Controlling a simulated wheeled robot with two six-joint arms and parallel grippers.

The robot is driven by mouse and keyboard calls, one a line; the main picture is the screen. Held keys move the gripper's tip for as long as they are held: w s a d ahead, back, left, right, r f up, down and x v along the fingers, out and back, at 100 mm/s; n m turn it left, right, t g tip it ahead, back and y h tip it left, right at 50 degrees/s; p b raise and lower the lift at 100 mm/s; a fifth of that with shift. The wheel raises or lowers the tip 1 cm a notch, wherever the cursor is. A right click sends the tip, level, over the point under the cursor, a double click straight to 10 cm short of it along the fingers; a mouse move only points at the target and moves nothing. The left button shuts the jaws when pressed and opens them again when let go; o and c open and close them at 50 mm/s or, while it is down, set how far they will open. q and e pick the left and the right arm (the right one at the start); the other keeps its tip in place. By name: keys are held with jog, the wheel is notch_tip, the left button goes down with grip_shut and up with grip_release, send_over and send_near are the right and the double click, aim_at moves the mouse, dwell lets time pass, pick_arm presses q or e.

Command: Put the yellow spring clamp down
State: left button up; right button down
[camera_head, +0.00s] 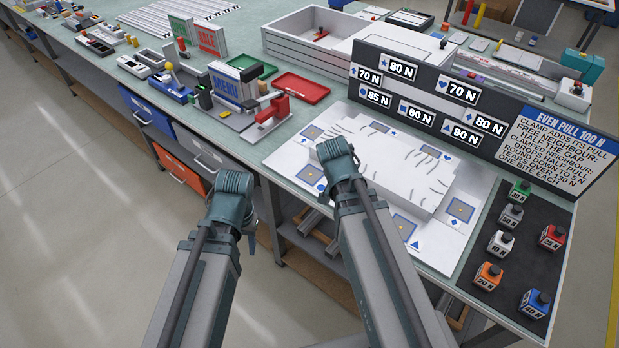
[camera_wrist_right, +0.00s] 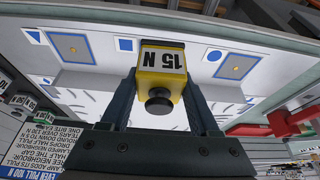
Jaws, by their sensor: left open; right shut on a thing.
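The yellow spring clamp (camera_wrist_right: 162,62), a block marked 15 N with a black knob, is between the fingers of my right gripper (camera_wrist_right: 160,88), shut on it. The head view hides clamp and right gripper behind my right wrist. Beyond the clamp in the right wrist view is a white board with wrinkled fabric (camera_head: 390,165), bearing tan square pads outlined in blue; one pad (camera_wrist_right: 70,46) is left of the clamp, another (camera_wrist_right: 235,67) right. I cannot tell whether the clamp touches the board. My left gripper (camera_head: 252,222), open, is mostly hidden behind its wrist, off the bench's front edge.
Other clamps, such as the orange one (camera_head: 489,275), stand on a dark mat (camera_head: 480,252) at the right. A black sign panel (camera_head: 425,100) with force labels stands behind the board. A red tray (camera_head: 300,87) and a red toggle clamp (camera_head: 273,108) lie left of it.

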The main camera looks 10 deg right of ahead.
pick_arm(q)
jog(key=shift+f+b, duration=0.55)
jog(key=shift+f, duration=0.2)
pick_arm(e)
jog(key=shift+w+a+f+n+t+y, duration=0.25)
jog(key=shift+a+n+y, duration=0.35)
jog(key=shift+n, duration=0.85)
jog(key=shift+w+a+f+n+t+y, duration=0.1)
jog(key=shift+a+f+n+t+y, duration=0.2)
jog(key=shift+a+n, duration=0.9)
jog(key=shift+w+a+f+n+t+y, duration=0.2)
jog(key=shift+a+n+t+y, duration=0.25)
jog(key=shift+n, duration=1.3)
jog(key=shift+w, duration=0.1)
